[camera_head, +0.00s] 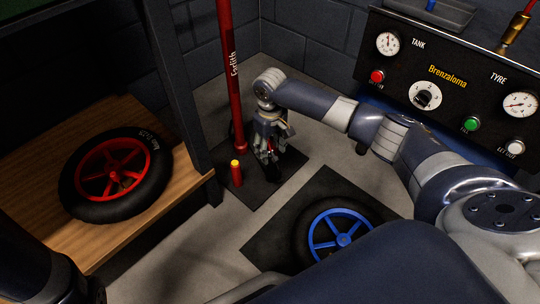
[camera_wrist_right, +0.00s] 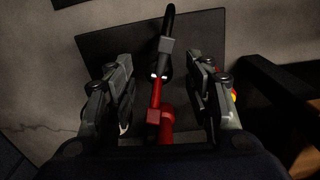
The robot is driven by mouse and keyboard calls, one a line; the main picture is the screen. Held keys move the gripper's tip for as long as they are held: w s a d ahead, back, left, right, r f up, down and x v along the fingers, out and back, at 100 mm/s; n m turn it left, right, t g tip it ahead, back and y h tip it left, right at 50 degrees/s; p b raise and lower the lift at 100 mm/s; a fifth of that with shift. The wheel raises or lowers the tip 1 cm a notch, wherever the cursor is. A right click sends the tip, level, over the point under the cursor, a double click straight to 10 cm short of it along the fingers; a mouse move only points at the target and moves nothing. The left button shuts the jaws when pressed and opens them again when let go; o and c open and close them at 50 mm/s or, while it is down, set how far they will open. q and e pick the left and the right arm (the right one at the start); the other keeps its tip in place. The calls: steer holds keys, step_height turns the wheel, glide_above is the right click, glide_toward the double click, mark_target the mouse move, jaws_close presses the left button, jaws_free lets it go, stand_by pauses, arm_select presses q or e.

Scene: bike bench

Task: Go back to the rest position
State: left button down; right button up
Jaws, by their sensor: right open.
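My right gripper (camera_head: 270,152) hangs fingers-down beside the red floor pump (camera_head: 230,75), over the dark mat at its foot. Its fingers are apart in the right wrist view (camera_wrist_right: 163,90). A red and black part (camera_wrist_right: 155,95) shows between the fingers there; whether it touches them I cannot tell. My right arm reaches in from the right, in front of the gauge panel. My left gripper is not in view.
A red-rimmed wheel (camera_head: 113,174) lies on the wooden bench (camera_head: 190,190) at left. A blue-rimmed wheel (camera_head: 337,232) lies on a dark mat (camera_head: 268,245), partly hidden. A red cylinder with a yellow top (camera_head: 237,174) stands near the gripper. The gauge panel (camera_head: 450,92) stands at right.

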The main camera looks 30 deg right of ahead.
step_height(320, 180, up, 8)
steer(key=shift+a+f, duration=0.1)
steer(key=shift+f, duration=0.05)
steer(key=shift+s, duration=0.15)
